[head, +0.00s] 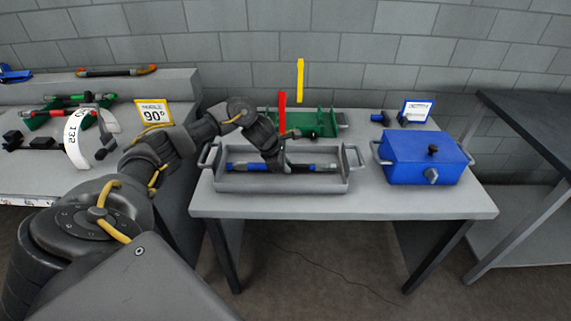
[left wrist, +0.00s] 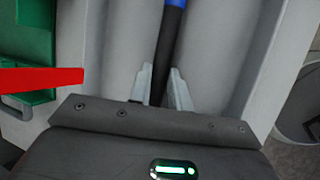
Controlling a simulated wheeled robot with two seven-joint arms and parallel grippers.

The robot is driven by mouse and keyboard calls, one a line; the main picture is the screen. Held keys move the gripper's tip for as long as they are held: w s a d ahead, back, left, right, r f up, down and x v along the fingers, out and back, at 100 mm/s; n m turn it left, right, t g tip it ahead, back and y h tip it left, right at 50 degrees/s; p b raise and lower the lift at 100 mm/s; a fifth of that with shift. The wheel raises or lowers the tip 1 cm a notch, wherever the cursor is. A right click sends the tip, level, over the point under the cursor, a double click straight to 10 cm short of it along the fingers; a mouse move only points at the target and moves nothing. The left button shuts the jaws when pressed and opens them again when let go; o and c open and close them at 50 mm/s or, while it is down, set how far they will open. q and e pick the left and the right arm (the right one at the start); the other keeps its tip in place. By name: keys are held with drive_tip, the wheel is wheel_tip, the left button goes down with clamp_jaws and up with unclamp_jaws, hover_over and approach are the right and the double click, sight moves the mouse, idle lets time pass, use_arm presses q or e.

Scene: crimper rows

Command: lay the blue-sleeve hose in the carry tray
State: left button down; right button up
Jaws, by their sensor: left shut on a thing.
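The blue-sleeve hose (head: 240,166) is a dark hose with blue parts, lying lengthwise within the walls of the grey carry tray (head: 283,184). Whether it touches the tray floor I cannot tell. My left gripper (head: 280,166) reaches down into the tray and is shut on the hose near its middle. In the left wrist view the hose (left wrist: 171,40) runs up from between the fingertips (left wrist: 161,88), with blue at the top edge. The tray wall (left wrist: 262,65) shows to its right. My right gripper is not in view.
A green rack (head: 320,122) stands behind the tray, with an upright red bar (head: 282,112) and yellow bar (head: 300,80) near it. A blue box (head: 425,160) stands to the right. More hoses (head: 60,112) are on the left bench. The table's front right is clear.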

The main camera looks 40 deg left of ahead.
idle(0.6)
use_arm(q)
drive_tip(key=shift+f+b, duration=0.1)
drive_tip(key=shift+b, duration=0.35)
drive_tip(key=c, duration=1.3)
unclamp_jaws()
drive_tip(key=shift+o, duration=0.5)
drive_tip(key=shift+s+f, duration=0.15)
